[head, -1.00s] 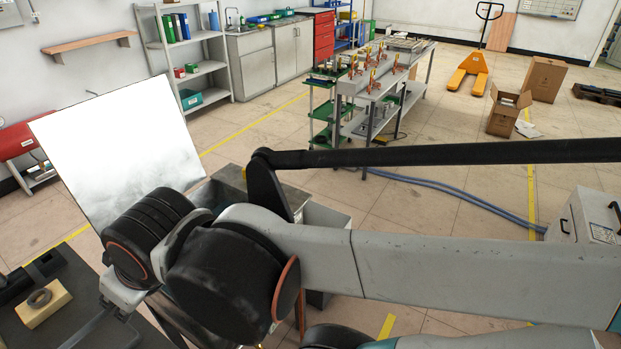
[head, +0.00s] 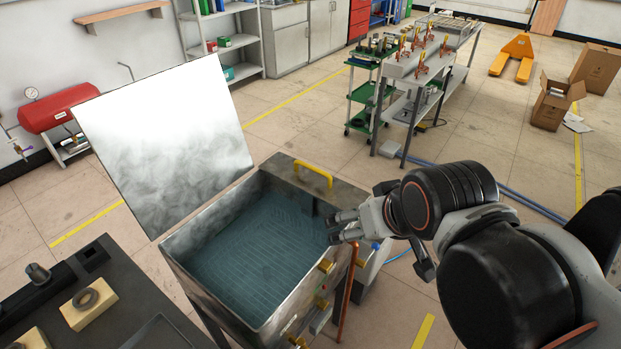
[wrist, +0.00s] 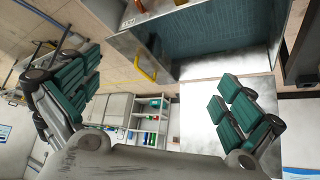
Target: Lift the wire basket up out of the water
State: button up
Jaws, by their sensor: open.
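The wire basket (head: 262,252) shows as a faint grid under the blue-green water of an open metal tank (head: 192,285). A yellow handle (head: 313,174) stands at the tank's back edge; a dark strip below it runs down toward the water. I cannot tell how handle and basket join. My gripper (head: 335,226) is open and empty at the tank's right side, nearer the viewer than the handle, its fingers close to the right rim. In the wrist view the handle (wrist: 145,68) appears between the spread fingers of my gripper (wrist: 158,70), apart from them. The grid also shows there (wrist: 220,32).
The tank's raised lid (head: 165,140) stands at its left. Brass fittings (head: 323,284) and a copper pipe (head: 347,290) are on its near right side. A dark bench (head: 110,290) with a yellow block (head: 88,308) is at front left. A green cart (head: 368,95) stands behind on open floor.

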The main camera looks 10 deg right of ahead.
aim_at(312, 181)
jog(key=i+l+u, duration=0.4)
jog(key=l, duration=0.3)
jog(key=i+l+u, duration=0.15)
jog(key=l, duration=0.25)
jog(key=i, duration=0.1)
